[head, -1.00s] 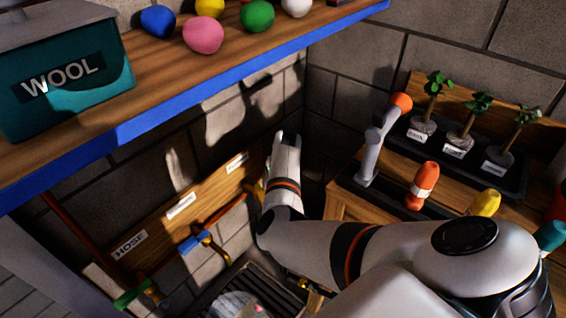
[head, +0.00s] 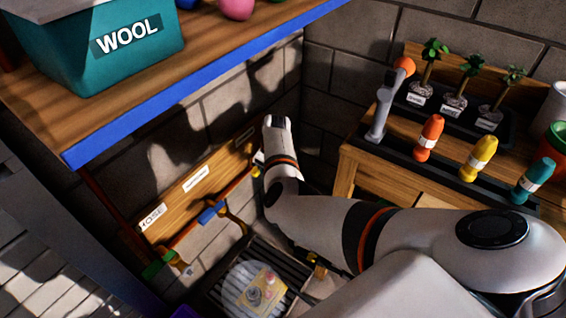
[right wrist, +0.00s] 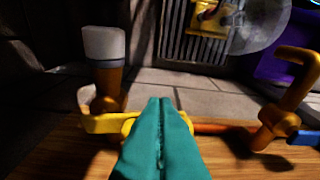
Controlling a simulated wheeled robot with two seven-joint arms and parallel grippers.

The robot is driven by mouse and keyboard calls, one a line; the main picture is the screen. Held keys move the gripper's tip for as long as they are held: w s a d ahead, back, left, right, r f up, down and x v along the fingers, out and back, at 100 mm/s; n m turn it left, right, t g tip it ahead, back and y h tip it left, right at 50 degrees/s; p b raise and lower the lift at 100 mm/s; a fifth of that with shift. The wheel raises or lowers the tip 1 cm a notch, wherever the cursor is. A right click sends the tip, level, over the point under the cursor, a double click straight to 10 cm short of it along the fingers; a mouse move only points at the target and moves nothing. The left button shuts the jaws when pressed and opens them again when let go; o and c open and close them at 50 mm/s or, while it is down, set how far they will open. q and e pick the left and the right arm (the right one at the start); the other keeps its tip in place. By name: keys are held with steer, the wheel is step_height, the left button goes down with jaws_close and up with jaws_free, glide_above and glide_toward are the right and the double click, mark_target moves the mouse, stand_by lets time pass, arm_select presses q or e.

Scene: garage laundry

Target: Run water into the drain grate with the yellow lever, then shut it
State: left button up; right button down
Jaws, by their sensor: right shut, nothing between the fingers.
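My right gripper (head: 277,122) is beside the wall pipe at its far end; its teal fingers (right wrist: 161,125) are pressed together and empty. The yellow lever (right wrist: 108,123) lies across the pipe just left of the fingertips in the right wrist view; I cannot tell if they touch. In the head view only a bit of yellow (head: 256,172) shows beside my wrist. A pale-tipped spout (right wrist: 104,45) stands out beyond the lever, with no clear water stream. The drain grate (head: 212,298) is on the floor below, also in the right wrist view (right wrist: 186,48). My left gripper is out of view.
A blue lever (head: 211,213) and a green lever (head: 157,266) sit along the same pipe. A clear disc (head: 236,283) and a yellow box (head: 270,278) are over the grate. A shelf (head: 215,72) overhangs at left; a wooden bench (head: 385,180) stands right.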

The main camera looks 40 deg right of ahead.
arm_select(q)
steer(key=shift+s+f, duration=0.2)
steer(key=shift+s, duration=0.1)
arm_select(e)
steer(key=shift+w+a, duration=0.3)
steer(key=shift+w, duration=0.05)
